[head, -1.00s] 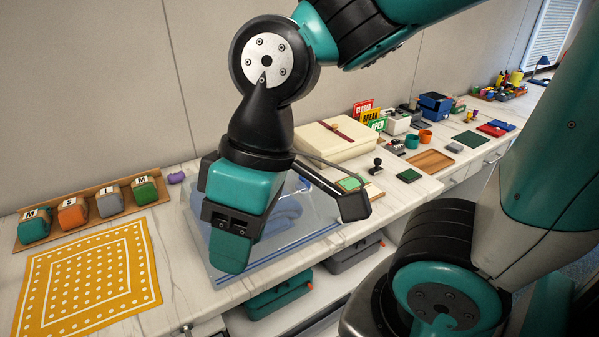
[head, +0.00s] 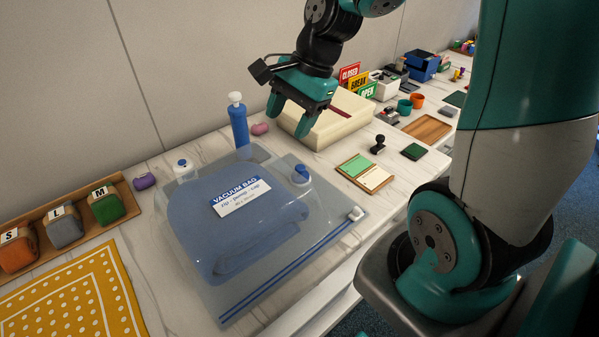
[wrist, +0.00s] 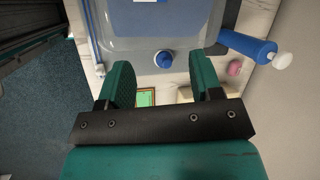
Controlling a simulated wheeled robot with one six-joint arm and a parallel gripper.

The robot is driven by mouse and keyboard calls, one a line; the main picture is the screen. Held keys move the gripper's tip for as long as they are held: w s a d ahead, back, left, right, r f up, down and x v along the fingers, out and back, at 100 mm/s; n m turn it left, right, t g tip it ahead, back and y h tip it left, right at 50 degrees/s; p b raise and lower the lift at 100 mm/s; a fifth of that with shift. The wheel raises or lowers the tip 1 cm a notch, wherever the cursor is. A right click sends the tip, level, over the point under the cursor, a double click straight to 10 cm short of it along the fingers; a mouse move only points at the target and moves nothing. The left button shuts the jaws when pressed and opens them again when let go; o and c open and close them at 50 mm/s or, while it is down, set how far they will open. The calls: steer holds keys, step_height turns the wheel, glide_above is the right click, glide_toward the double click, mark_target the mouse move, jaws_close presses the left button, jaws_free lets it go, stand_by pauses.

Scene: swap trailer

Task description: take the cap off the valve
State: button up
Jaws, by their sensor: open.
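A clear vacuum bag (head: 345,200) with a blue folded item inside lies flat on the counter. A round blue cap (head: 302,172) sits on its valve at the far right part of the bag; the valve under it is mostly hidden. In the wrist view the cap (wrist: 163,60) shows ahead of my fingers, roughly between their lines. My gripper (head: 287,116) is open and empty, fingers pointing down, above and beyond the cap, apart from it. Its two teal fingers also show in the wrist view (wrist: 163,76).
A blue hand pump (head: 239,124) stands upright behind the bag. A small clear holder with a blue-and-white piece (head: 183,165) is at the back left. A cream box (head: 335,128) lies behind the valve, near my gripper. A stamp (head: 378,143) and green pad stand right.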

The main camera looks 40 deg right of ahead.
steer(key=w+d+f+m+t, duration=0.15)
steer(key=d+f+m, duration=0.35)
steer(key=d+m, duration=0.65)
glide_above(301, 167)
steer(key=s+d, duration=0.1)
steer(key=shift+g+h, duration=0.25)
steer(key=shift+h, duration=0.05)
step_height(301, 167, down, 11)
steer(key=shift+s+d+r, duration=0.1)
steer(key=shift+d, duration=0.05)
steer(key=shift+p+x, duration=0.7)
steer(key=shift+x, duration=2.2)
steer(key=shift+d, duration=0.1)
steer(key=c, duration=0.6)
